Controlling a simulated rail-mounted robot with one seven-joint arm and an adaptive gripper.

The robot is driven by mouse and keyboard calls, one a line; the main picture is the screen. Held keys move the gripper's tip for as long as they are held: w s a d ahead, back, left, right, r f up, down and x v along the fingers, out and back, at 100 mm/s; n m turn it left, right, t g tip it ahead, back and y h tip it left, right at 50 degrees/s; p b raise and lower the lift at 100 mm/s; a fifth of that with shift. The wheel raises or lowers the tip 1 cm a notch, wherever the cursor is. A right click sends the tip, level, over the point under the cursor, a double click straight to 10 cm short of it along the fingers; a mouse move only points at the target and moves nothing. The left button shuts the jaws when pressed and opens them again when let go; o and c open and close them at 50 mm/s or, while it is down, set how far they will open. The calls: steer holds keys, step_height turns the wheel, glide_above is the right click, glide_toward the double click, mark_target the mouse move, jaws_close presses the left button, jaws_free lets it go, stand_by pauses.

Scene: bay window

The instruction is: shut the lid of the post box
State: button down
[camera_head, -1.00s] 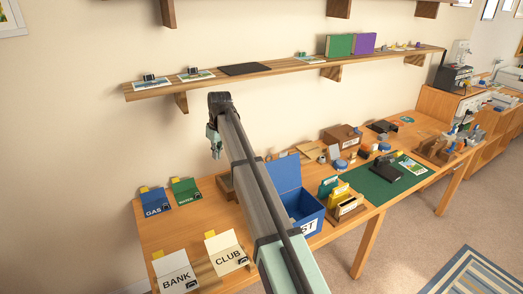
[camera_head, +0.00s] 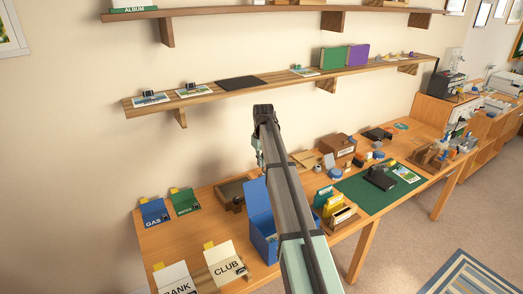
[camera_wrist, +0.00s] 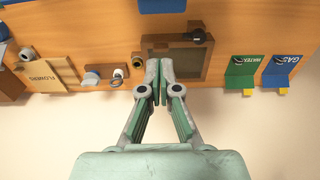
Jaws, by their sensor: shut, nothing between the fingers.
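The post box (camera_head: 263,245) is a blue box on the wooden table, partly hidden behind my arm. Its blue lid (camera_head: 256,204) stands up open at the back edge. A piece of blue, likely the lid, shows at the top edge of the wrist view (camera_wrist: 162,5). My gripper (camera_wrist: 159,72) is shut and empty in the wrist view. It is on the wall side of the box, over the back of the table, with the blue piece beyond its fingertips. In the head view my arm hides the box's right part, and the fingertips cannot be made out.
A brown tray (camera_head: 222,190) lies behind the box. Blue GAS (camera_head: 154,212) and green (camera_head: 184,201) folders lie left; the CLUB folder (camera_head: 225,264) is at front left. A card holder (camera_head: 340,218) stands close right of the box. A shelf (camera_head: 205,96) runs along the wall above.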

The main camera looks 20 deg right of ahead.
steer(key=shift+s+d+f+p, duration=0.1)
steer(key=shift+s+f+p, duration=0.15)
steer(key=shift+s+p, duration=0.25)
steer(key=shift+s+d+f+p, duration=0.15)
steer(key=shift+s+f+p, duration=0.2)
steer(key=shift+s, duration=0.35)
steer(key=shift+s+d+f+p, duration=0.1)
steer(key=shift+s+f+p, duration=0.1)
steer(key=shift+s+p, duration=0.3)
steer(key=shift+s, duration=0.15)
